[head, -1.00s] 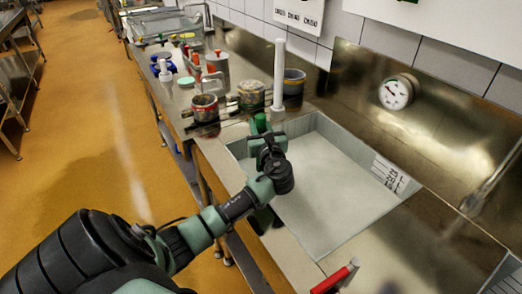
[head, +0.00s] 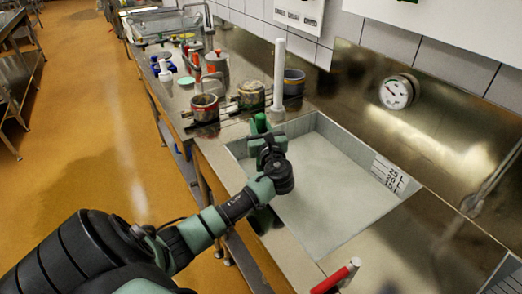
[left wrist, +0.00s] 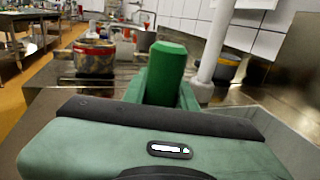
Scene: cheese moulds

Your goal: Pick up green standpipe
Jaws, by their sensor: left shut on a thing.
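I cannot see whether the standpipe's bottom touches anything. My right gripper is not in view.
A tall white pipe (head: 279,72) stands just behind the standpipe. Pots, including a red-banded one (head: 205,108) and a grey-blue one (head: 293,82), crowd the counter beyond. The sink (head: 330,185) holds pale liquid. A red-handled item (head: 335,277) lies at the near edge.

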